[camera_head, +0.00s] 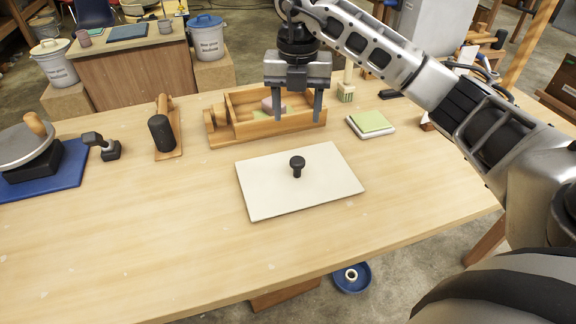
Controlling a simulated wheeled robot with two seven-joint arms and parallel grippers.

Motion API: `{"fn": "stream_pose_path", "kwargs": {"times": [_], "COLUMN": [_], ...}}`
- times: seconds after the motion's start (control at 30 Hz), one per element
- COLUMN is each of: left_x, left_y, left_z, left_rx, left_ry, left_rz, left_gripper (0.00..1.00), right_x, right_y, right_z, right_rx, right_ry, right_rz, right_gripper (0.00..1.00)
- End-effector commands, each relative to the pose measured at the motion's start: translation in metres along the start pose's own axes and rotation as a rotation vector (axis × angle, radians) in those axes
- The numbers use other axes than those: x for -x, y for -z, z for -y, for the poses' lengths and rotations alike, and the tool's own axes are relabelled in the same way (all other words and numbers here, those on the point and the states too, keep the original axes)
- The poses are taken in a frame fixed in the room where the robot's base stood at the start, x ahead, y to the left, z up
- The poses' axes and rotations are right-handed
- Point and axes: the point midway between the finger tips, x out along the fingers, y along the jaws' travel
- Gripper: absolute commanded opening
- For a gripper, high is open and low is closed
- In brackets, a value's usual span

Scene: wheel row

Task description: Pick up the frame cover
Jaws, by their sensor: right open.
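The frame cover appears to be the flat cream panel (300,195) lying on the wooden table, with an upright black knob (297,165) near its middle. My right gripper (298,119) points down with its two fingers spread apart and nothing between them that I can see held. It is beyond the panel, over or in front of the right part of a wooden tray (222,136); its exact height above the tray is hard to tell. The panel is fully visible and untouched. My left gripper is not in view.
Left of the tray stand a dark cylinder on a wooden holder (170,155), a black tool (110,150) and a round grey disc on a blue mat (70,185). A green-topped stack (370,121) lies right of the tray. The table's front left is clear.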

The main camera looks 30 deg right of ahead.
Motion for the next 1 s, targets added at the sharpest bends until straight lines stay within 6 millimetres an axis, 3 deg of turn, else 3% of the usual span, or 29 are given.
{"fn": "stream_pose_path", "kwargs": {"times": [0.3,0.63,1.0], "left_x": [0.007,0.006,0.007], "left_y": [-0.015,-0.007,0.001], "left_z": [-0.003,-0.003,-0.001], "left_rx": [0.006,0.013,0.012], "left_ry": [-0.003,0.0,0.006], "left_rz": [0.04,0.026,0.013], "left_gripper": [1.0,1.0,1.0], "right_x": [-0.069,-0.098,-0.142], "right_y": [0.001,0.0,-0.004], "right_z": [0.001,0.0,0.001], "right_rx": [0.002,0.003,0.003], "right_ry": [0.002,-0.001,-0.002], "right_rz": [-0.005,-0.004,-0.002], "right_gripper": [0.56,0.56,0.56]}}
